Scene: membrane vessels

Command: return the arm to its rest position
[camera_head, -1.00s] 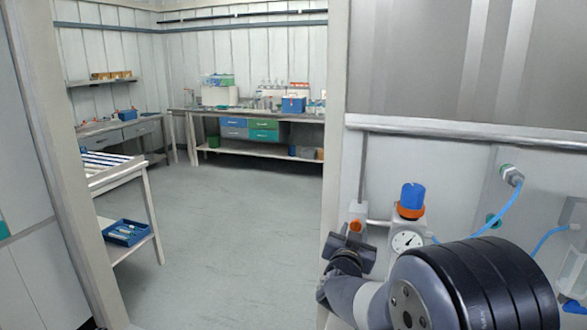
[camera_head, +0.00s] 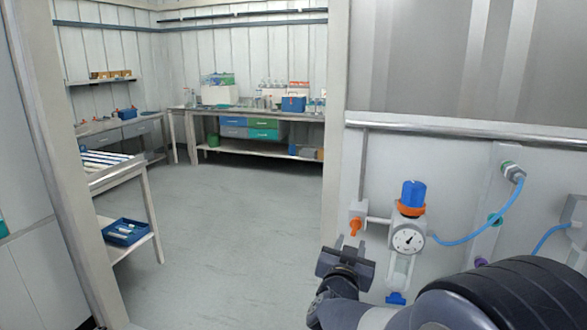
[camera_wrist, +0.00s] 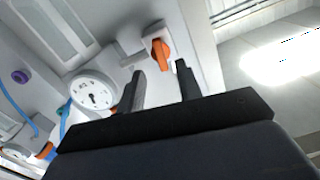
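My gripper (camera_head: 349,243) is at the lower middle right of the head view, just below a small valve with an orange handle (camera_head: 355,227). In the wrist view its two dark fingers (camera_wrist: 160,75) stand apart with nothing between them. My dark arm reaches in from the lower right corner of the head view.
A regulator with a blue knob (camera_head: 413,194) and a round gauge (camera_head: 408,239) is mounted on the wall panel beside the valve. A blue hose (camera_head: 485,230) loops to a wall fitting. A door frame (camera_head: 336,130) stands left of my gripper. Open floor (camera_head: 225,220) lies beyond.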

